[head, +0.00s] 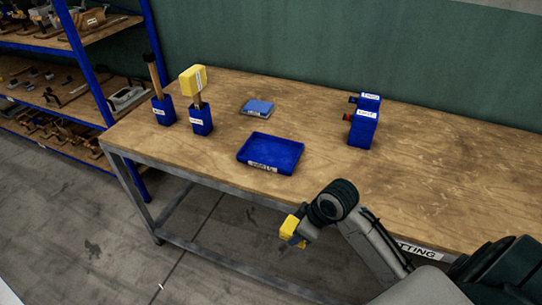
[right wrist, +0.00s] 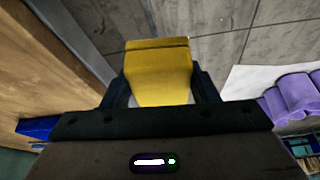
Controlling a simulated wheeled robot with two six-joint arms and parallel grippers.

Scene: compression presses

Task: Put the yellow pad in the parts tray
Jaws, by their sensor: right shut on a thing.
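The yellow pad (head: 291,226) is a small yellow block between the fingers of my right gripper (head: 294,238). In the right wrist view the yellow pad (right wrist: 160,75) fills the space between the dark fingers, and the gripper is shut on it. The gripper is beyond the bench's front edge, with floor behind the pad. The parts tray (head: 270,153) is a shallow blue tray with a white front label, lying on the bench near its front edge. It looks empty and is up and left of my right gripper in the head view. My left gripper is not in view.
On the wooden bench (head: 440,165) stand two blue holders (head: 201,121) with upright tools, one topped with a yellow block (head: 193,80). A small blue-grey item (head: 257,108) lies behind the tray. Blue labelled boxes (head: 363,128) stand to the right. The bench around the tray is clear.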

